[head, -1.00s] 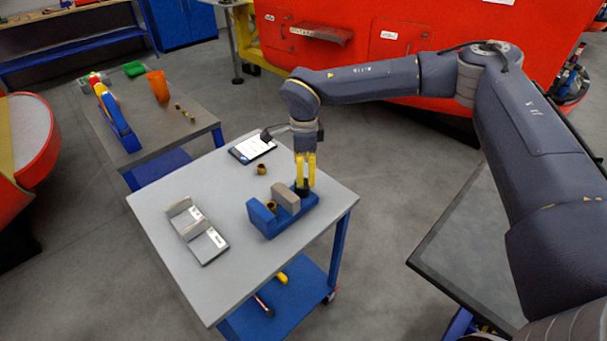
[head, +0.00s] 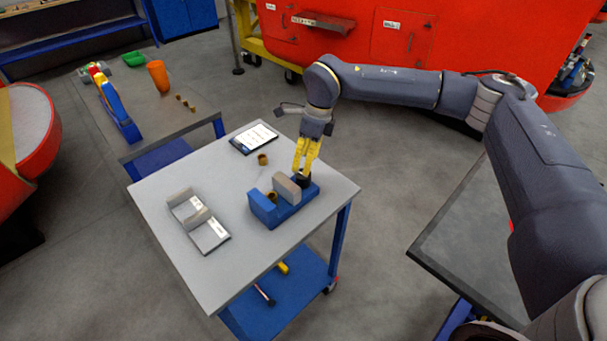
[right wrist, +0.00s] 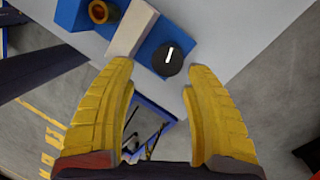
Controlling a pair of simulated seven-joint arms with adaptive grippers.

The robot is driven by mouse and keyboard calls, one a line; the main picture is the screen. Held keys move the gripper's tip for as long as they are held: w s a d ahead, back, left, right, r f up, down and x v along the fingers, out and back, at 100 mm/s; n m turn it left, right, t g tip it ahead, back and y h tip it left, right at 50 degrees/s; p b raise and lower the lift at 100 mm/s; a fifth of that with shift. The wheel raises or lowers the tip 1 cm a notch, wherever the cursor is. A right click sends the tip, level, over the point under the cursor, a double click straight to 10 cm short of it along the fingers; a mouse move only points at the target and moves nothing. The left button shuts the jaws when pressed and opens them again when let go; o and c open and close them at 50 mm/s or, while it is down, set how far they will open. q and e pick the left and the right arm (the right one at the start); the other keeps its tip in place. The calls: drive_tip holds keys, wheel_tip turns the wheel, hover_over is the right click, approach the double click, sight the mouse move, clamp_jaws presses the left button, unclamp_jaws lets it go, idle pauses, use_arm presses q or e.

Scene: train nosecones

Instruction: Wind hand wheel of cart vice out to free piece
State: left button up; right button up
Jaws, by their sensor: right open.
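The blue cart vice (head: 284,211) stands on the grey cart top. Its pale grey jaw (head: 287,187) faces the blue fixed jaw, and a brass ring-shaped piece (head: 271,196) sits between them. In the right wrist view the piece (right wrist: 100,11) shows at the top; I cannot tell whether both jaws touch it. The round black hand wheel (right wrist: 167,60) with a white mark is at the vice's near end there. My right gripper (right wrist: 160,67) has its yellow fingers spread and empty, the wheel just beyond and between the tips. My left gripper is not in view.
A loose brass ring (head: 263,159) and a tablet (head: 254,138) lie behind the vice. A grey angled fixture (head: 209,237) is at the cart's left. A second table (head: 163,131) with an orange cup (head: 158,76) stands farther left. The front of the cart top is clear.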

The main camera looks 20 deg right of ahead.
sight(303, 179)
drive_tip(key=w+d+r+m+y, duration=0.1)
drive_tip(key=d+r+m, duration=0.3)
drive_tip(key=m, duration=0.7)
drive_tip(key=d+r+m+y, duration=0.15)
drive_tip(key=r+m, duration=0.35)
drive_tip(key=m, duration=0.6)
drive_tip(key=a+f+m, duration=0.2)
drive_tip(key=f, duration=0.3)
drive_tip(key=a+f+m, duration=0.2)
drive_tip(key=f, duration=0.3)
drive_tip(key=a+f+m, duration=0.2)
drive_tip(key=f+m, duration=0.1)
drive_tip(key=f, duration=0.2)
drive_tip(key=shift+s+f+h, duration=0.15)
drive_tip(key=shift+s+h, duration=0.1)
drive_tip(key=shift+h, duration=0.1)
drive_tip(key=shift+o, duration=0.2)
drive_tip(key=c, duration=1)
